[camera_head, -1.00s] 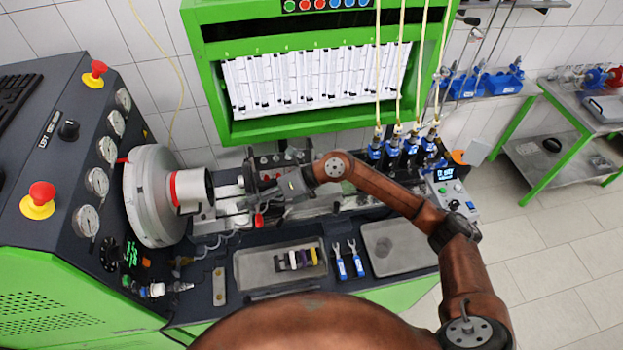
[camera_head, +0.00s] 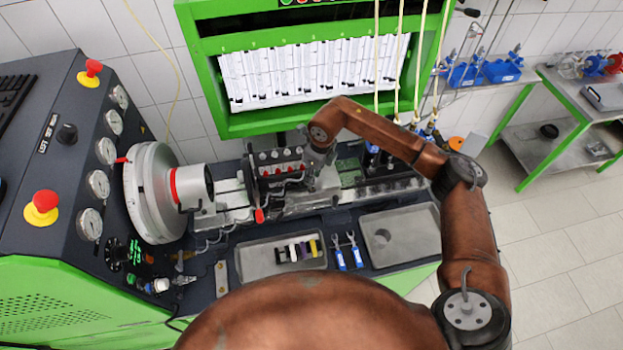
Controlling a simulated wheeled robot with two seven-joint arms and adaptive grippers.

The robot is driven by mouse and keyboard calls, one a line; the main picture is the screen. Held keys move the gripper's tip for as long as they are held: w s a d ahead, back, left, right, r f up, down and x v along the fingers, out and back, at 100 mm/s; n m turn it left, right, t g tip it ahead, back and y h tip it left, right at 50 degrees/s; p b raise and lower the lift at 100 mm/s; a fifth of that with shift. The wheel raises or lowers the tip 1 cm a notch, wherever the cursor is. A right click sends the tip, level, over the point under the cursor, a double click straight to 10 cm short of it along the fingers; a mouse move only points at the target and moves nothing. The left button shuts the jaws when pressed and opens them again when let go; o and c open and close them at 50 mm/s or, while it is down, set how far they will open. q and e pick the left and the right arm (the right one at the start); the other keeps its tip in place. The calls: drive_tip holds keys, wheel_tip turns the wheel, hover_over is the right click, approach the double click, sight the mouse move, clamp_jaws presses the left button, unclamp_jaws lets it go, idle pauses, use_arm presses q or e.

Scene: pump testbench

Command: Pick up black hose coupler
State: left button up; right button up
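The black hose coupler (camera_head: 281,256) lies in the left metal tray (camera_head: 255,268), at the left end of a short row of couplers. White, purple and yellow couplers lie to its right in that row. My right gripper (camera_head: 325,182) hangs over the bench behind the trays, above and to the right of the black coupler and clearly apart from it. It is small and blends with the grey bench parts, so its fingers cannot be made out. My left gripper is not in view.
Two blue-handled wrenches (camera_head: 349,254) lie between the left tray and an empty-looking right tray (camera_head: 417,240). A large grey round chuck (camera_head: 150,195) stands at the left. The green test cabinet (camera_head: 308,130) rises behind the arm.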

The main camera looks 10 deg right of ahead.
drive_tip(key=shift+w+a+f, duration=0.1)
drive_tip(key=shift+f, duration=0.5)
drive_tip(key=shift+w+a+f, duration=0.1)
drive_tip(key=shift+f, duration=0.5)
drive_tip(key=shift+s, duration=0.1)
drive_tip(key=shift+c, duration=0.6)
clamp_jaws()
